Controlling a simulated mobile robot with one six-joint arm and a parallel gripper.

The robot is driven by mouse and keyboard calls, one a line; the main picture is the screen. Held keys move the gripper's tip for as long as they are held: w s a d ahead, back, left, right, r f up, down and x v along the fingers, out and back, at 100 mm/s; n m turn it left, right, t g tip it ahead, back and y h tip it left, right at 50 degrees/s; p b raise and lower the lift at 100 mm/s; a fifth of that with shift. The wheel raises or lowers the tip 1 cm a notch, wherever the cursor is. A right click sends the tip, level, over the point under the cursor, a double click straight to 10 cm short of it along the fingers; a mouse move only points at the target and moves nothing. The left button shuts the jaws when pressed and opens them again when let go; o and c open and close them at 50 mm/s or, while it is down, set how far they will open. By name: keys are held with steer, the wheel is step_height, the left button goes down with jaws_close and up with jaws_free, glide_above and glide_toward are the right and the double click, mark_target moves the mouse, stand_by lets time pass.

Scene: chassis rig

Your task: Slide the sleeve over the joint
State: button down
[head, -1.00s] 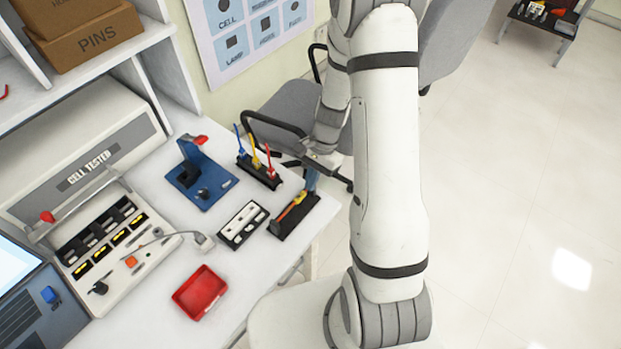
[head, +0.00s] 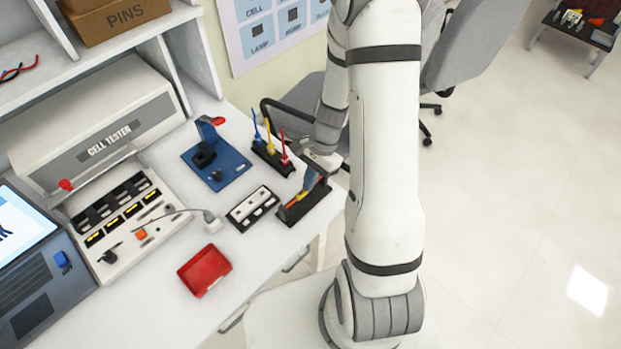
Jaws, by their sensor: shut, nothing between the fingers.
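My gripper (head: 310,184) is at the right edge of the bench, low over a black holder (head: 293,214) with an orange and yellow tool (head: 300,196) in it. Its blue-grey fingers look closed, with nothing seen held; whether they touch the tool is too small to tell. A black rack (head: 273,160) just behind holds thin upright blue, yellow and red pieces. I cannot make out which piece is the sleeve, or where the joint is. A blue fixture (head: 217,166) with a red-tipped lever stands left of the rack.
A black-framed white block (head: 252,208) and a red tray (head: 204,270) lie on the white bench. The cell tester (head: 115,140), with a cable, and a laptop (head: 35,270) fill the left. A grey chair (head: 305,100) stands behind my arm.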

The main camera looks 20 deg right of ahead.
steer(key=p+v, duration=0.7)
steer(key=v, duration=0.3)
steer(key=shift+a, duration=0.1)
steer(key=shift+r, duration=0.1)
steer(key=s+a+r+n+t+h, duration=0.1)
steer(key=s+r+n, duration=0.3)
steer(key=r, duration=0.3)
steer(key=s+a+r+n+t+h, duration=0.1)
steer(key=s+r+n, duration=0.3)
steer(key=r, duration=0.4)
steer(key=s+a+r+n+t+h+b, duration=0.1)
steer(key=s+a+r+n+t+h, duration=0.1)
steer(key=r, duration=0.5)
steer(key=s+n+t, duration=0.1)
steer(key=s+n, duration=0.1)
steer(key=shift+s+a+r+n, duration=0.2)
steer(key=shift+a+r+n, duration=0.1)
steer(key=shift+r, duration=0.05)
